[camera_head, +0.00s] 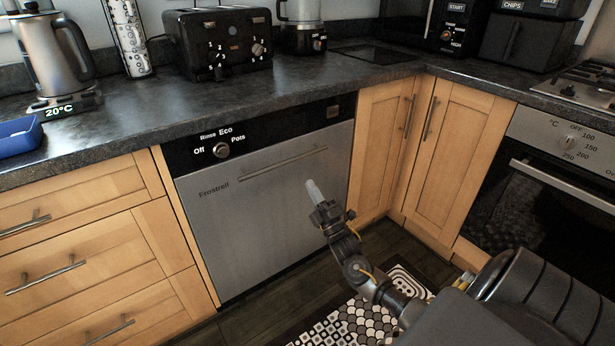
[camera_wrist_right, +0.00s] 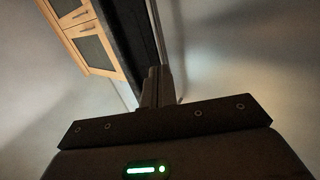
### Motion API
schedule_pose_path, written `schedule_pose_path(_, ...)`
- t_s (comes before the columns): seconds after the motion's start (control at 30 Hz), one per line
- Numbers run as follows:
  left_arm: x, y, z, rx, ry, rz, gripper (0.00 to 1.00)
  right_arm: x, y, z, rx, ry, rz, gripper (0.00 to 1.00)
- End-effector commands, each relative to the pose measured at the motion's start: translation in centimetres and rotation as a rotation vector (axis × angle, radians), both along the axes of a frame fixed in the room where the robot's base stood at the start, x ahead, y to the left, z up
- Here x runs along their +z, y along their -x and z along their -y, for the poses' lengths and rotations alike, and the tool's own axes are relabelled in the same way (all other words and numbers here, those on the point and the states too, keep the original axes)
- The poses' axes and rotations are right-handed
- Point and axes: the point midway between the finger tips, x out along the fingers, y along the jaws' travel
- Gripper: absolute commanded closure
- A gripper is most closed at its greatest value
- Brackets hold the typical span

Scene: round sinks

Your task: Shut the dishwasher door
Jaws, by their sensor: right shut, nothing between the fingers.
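The dishwasher door (camera_head: 262,205) is a grey steel front with a long bar handle and a black control strip above it. It stands upright in the head view and looks about flush with the cabinets beside it; I cannot tell whether a thin gap is left. My right gripper (camera_head: 313,188) is in front of the door's right half, just below the handle, shut and empty. Whether its tip touches the door is unclear. The right fingers also show in the wrist view (camera_wrist_right: 157,86), close together. My left gripper is not in view.
The dark worktop (camera_head: 215,103) above holds a kettle (camera_head: 50,55), a toaster (camera_head: 220,42) and a blue tray (camera_head: 20,136). Wooden drawers (camera_head: 75,265) flank the dishwasher on the left, cupboards (camera_head: 445,160) on the right, then an oven (camera_head: 550,190). A patterned mat (camera_head: 350,325) lies on the floor.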

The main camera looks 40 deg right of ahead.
Motion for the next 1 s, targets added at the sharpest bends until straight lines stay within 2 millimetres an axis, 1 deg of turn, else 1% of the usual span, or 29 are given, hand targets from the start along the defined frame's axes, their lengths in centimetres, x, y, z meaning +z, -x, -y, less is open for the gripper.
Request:
schedule_pose_path(0.03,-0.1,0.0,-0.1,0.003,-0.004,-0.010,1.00,-0.7,1.1,-0.1,0.002,-0.001,-0.003,1.00)
schedule_pose_path(0.2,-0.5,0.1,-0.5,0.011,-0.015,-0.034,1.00,-2.6,3.9,-0.3,0.001,-0.001,-0.001,1.00)
schedule_pose_path(0.4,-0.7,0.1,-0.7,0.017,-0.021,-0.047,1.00,-3.8,5.8,-0.4,0.000,0.000,0.001,1.00)
schedule_pose_path(0.57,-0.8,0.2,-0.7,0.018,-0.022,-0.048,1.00,-4.1,6.3,-0.4,0.000,0.000,0.002,1.00)
schedule_pose_path(0.87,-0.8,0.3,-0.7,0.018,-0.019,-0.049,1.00,-4.1,6.3,-0.5,0.001,-0.001,0.002,1.00)
schedule_pose_path(0.97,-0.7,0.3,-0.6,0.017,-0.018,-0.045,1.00,-4.3,6.1,-0.3,0.018,-0.039,-0.007,1.00)
schedule_pose_path(1.0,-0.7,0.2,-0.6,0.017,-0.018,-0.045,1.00,-4.8,5.8,-0.1,0.030,-0.087,-0.037,1.00)
